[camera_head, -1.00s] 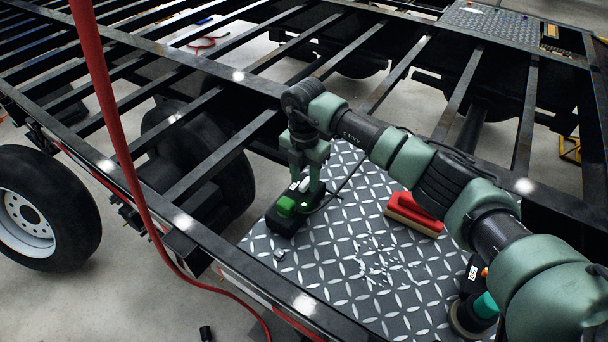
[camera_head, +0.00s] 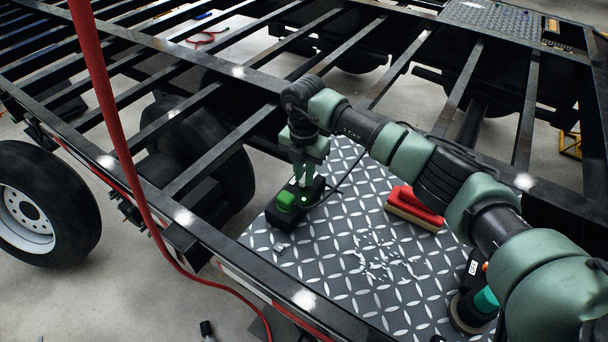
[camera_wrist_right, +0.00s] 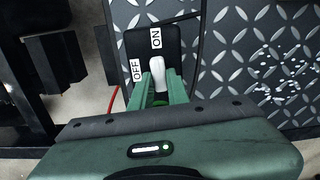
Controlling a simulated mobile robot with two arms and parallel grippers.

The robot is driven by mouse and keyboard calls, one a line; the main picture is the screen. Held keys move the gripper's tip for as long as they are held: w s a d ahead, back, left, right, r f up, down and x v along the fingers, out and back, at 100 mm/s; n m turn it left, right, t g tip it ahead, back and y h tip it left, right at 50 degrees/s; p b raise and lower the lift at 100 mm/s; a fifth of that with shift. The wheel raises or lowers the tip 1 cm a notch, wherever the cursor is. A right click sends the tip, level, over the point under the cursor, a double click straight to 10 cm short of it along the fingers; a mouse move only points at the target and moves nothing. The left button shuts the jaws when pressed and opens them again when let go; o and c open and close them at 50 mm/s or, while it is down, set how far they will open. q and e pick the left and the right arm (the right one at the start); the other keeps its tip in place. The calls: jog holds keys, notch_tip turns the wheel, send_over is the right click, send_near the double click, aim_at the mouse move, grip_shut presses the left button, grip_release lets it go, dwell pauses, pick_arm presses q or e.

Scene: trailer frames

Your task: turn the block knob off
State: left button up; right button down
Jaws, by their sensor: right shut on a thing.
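The black block (camera_head: 290,216) with a green part (camera_head: 286,200) on top stands on the diamond-plate deck. In the right wrist view the block (camera_wrist_right: 180,45) carries a light lever-like knob (camera_wrist_right: 157,68). Its white "ON" label (camera_wrist_right: 156,38) lies beyond the knob and its "OFF" label (camera_wrist_right: 137,70) to the left. The knob points up in the picture, near "ON". My right gripper (camera_head: 304,188) reaches down over the block; its green fingers (camera_wrist_right: 161,86) are shut on the knob, one on each side. The knob's base is hidden. My left gripper is not in view.
A red brush-like block (camera_head: 414,207) lies on the diamond-plate deck (camera_head: 340,270), near scattered pale bits (camera_head: 388,264). A dark tool with a teal part (camera_head: 485,300) stands at the lower right. A red hose (camera_head: 112,120) hangs at left. Black frame beams surround the deck.

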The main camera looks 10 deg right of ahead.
jog(key=n+b, duration=0.3)
jog(key=shift+d+f+n+b, duration=0.15)
jog(key=shift+n+b, duration=0.2)
jog(key=shift+n, duration=0.05)
jog(key=n+b, duration=0.4)
jog(key=n, duration=0.1)
jog(key=shift+d+n+b, duration=0.1)
jog(key=shift+n+b, duration=0.2)
jog(key=n+b, duration=0.3)
jog(key=n, duration=0.1)
jog(key=shift+d, duration=0.1)
jog(key=shift+r+n+b, duration=0.2)
jog(key=shift+n+b, duration=0.5)
jog(key=shift+n, duration=1.2)
jog(key=c, duration=1.4)
grip_release()
jog(key=shift+o, duration=0.2)
